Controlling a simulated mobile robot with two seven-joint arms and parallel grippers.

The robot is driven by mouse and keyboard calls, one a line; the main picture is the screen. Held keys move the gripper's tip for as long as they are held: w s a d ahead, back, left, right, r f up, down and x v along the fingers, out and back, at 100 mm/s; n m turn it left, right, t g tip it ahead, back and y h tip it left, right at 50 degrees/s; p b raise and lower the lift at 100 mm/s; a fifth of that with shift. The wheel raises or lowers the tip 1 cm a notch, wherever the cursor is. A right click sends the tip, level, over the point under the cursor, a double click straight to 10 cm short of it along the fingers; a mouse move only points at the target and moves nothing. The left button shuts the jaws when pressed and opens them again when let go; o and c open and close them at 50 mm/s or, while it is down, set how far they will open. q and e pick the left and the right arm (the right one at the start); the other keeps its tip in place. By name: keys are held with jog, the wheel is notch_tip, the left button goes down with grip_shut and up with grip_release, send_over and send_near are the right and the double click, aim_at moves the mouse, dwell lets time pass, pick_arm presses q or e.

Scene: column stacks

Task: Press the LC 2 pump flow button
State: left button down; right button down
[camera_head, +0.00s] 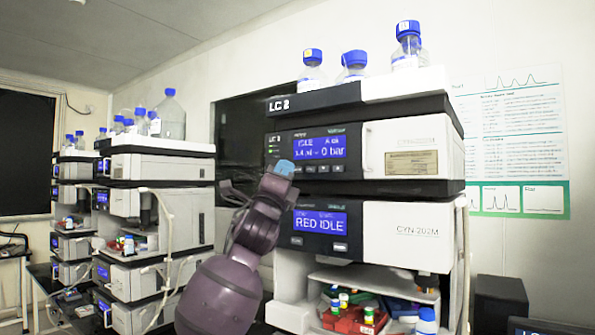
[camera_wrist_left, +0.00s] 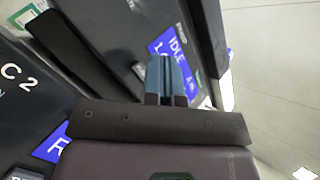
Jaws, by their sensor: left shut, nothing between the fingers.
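A row of small buttons (camera_head: 323,169) runs below that display. My left gripper (camera_head: 284,167) has blue fingertips, shut and empty, in front of the module's lower left part. They hide the left end of the button row. In the left wrist view the fingertips (camera_wrist_left: 165,75) overlap the lower edge of the IDLE display (camera_wrist_left: 178,45). I cannot tell whether they touch the panel. My right gripper is not in view.
Below is a module with a display (camera_head: 320,221) reading RED IDLE, then an open bay with coloured vial racks (camera_head: 352,315). Blue-capped bottles (camera_head: 408,48) stand on top. Other stacks (camera_head: 160,165) stand at the left. A poster (camera_head: 515,120) hangs at the right.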

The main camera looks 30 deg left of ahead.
pick_arm(q)
jog(key=shift+w, duration=0.15)
dwell(0.5)
jog(key=shift+w, duration=0.25)
jog(key=shift+w, duration=0.4)
dwell(0.9)
jog(key=shift+s, duration=0.1)
jog(key=shift+s+p, duration=0.4)
jog(key=shift+s, duration=0.35)
jog(key=s, duration=0.2)
jog(key=s+p, duration=0.1)
jog(key=s, duration=0.2)
jog(key=shift+a+p, duration=0.2)
jog(key=shift+p, duration=0.1)
